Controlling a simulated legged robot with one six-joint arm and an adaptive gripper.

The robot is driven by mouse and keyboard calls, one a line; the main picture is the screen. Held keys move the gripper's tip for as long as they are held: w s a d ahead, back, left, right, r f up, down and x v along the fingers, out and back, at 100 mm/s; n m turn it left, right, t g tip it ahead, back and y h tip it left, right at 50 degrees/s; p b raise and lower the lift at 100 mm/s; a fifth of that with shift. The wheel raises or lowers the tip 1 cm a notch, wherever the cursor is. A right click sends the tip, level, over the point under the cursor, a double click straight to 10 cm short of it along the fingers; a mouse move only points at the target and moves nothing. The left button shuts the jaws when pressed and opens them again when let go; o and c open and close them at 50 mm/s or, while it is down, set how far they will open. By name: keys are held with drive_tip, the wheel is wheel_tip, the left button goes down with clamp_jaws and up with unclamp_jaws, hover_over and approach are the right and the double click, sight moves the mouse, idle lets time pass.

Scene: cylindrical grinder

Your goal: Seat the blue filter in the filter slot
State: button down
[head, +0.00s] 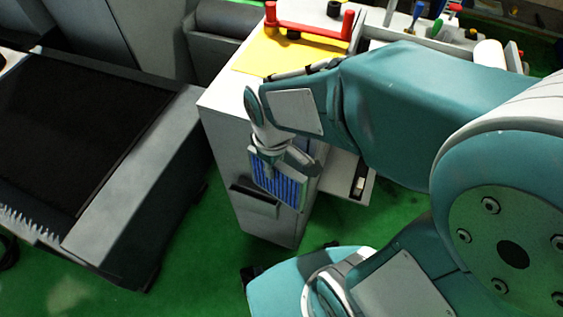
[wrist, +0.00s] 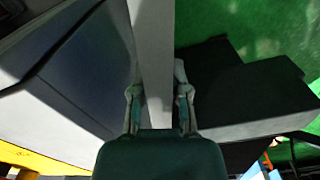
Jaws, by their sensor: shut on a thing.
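The blue filter (head: 288,187) is a pleated panel with a grey frame, hanging upright under my gripper (head: 272,150) in the head view. My gripper is shut on its upper edge. In the wrist view my two fingers (wrist: 159,100) pinch a pale grey bar (wrist: 153,45), which appears to be the filter seen edge-on. A dark opening with a grey lip (head: 254,199), likely the filter slot, is low on the pale cabinet's front. The filter is in front of the cabinet and partly overlaps the opening's right end in the picture. I cannot tell whether they touch.
The pale cabinet (head: 222,150) has a yellow top (head: 262,58) with a red handle (head: 310,28). A large machine with a dark panel (head: 75,125) stands at the left. Several tools stand at the back right. Green floor (head: 205,255) is open in front.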

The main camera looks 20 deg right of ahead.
drive_tip(key=w+a+f+n, duration=0.3)
drive_tip(key=w+a+f, duration=0.2)
drive_tip(key=w, duration=0.3)
drive_tip(key=shift+a, duration=0.1)
